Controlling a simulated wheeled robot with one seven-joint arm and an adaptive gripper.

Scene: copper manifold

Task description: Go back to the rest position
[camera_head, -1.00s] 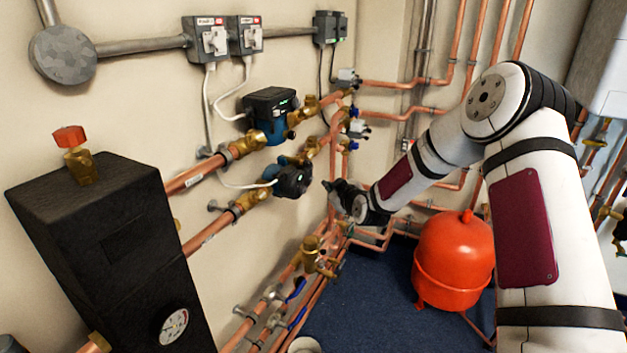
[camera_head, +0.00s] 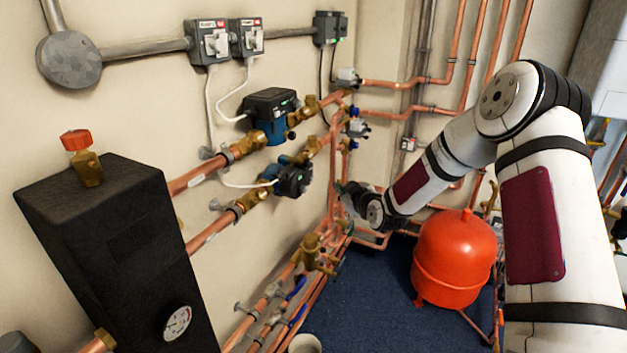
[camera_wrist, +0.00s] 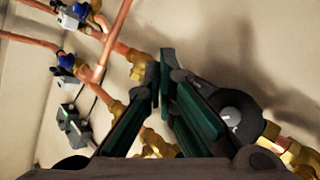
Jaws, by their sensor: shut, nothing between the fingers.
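My gripper (camera_head: 346,187) is at the end of my arm, in front of the copper pipes and to the right of the lower pump (camera_head: 292,180) in the head view. In the wrist view my gripper (camera_wrist: 163,75) shows its two dark green fingers meeting near their tips, with nothing between them. The lower pump's round face (camera_wrist: 240,115) shows behind the right finger in the wrist view. My gripper looks apart from the pump in the head view. How close it is to the pipes is hard to tell.
The upper pump (camera_head: 270,115) sits on the wall pipes. A red expansion tank (camera_head: 455,258) stands on the blue floor (camera_head: 375,310) below my arm. A black casing (camera_head: 115,250) with a gauge stands at the left. Vertical copper pipes (camera_head: 480,45) run up behind my arm.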

